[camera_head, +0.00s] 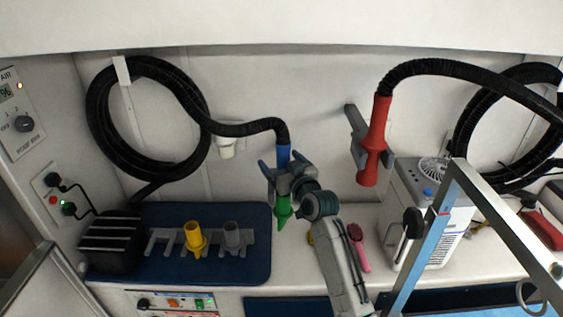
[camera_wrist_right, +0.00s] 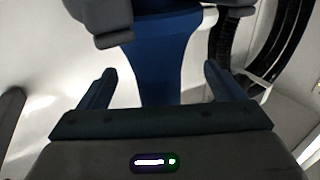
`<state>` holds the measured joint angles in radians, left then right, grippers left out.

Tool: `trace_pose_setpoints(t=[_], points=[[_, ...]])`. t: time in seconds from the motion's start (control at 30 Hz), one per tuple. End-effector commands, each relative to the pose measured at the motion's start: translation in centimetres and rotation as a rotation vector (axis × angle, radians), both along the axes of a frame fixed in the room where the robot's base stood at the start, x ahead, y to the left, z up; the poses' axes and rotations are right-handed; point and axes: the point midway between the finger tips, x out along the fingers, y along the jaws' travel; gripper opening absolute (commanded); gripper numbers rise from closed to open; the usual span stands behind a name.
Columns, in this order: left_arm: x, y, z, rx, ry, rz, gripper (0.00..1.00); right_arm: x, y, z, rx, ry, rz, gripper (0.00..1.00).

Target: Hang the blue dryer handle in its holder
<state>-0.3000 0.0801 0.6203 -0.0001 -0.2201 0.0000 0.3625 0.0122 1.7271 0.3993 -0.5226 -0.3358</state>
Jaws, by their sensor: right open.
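The blue dryer handle (camera_head: 283,155) hangs nearly upright on the back wall, with a black hose at its top and a green nozzle (camera_head: 283,209) below. My right gripper (camera_head: 286,176) is in front of it and covers its middle. In the right wrist view the blue handle (camera_wrist_right: 160,65) stands between my two open fingers (camera_wrist_right: 157,85), with gaps on both sides. Grey prongs of the holder (camera_wrist_right: 102,18) flank the handle's wider part there. Whether the handle rests fully on them is hard to tell. My left gripper is not in view.
A red dryer handle (camera_head: 375,140) hangs in a grey wall holder to the right. A blue mat (camera_head: 190,271) bears a rack with yellow and grey nozzles. A pink brush (camera_head: 358,250) lies on the counter. A metal frame (camera_head: 500,215) crosses the right side.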

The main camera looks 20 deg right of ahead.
Motion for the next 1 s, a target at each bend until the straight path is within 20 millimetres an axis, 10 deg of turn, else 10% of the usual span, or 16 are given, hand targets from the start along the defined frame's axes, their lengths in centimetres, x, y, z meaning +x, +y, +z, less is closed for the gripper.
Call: trace_pose_setpoints(t=[1.0], points=[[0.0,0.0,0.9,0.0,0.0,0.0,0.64,-2.4,-0.5,0.1,-0.001,-0.001,-0.001,0.9]])
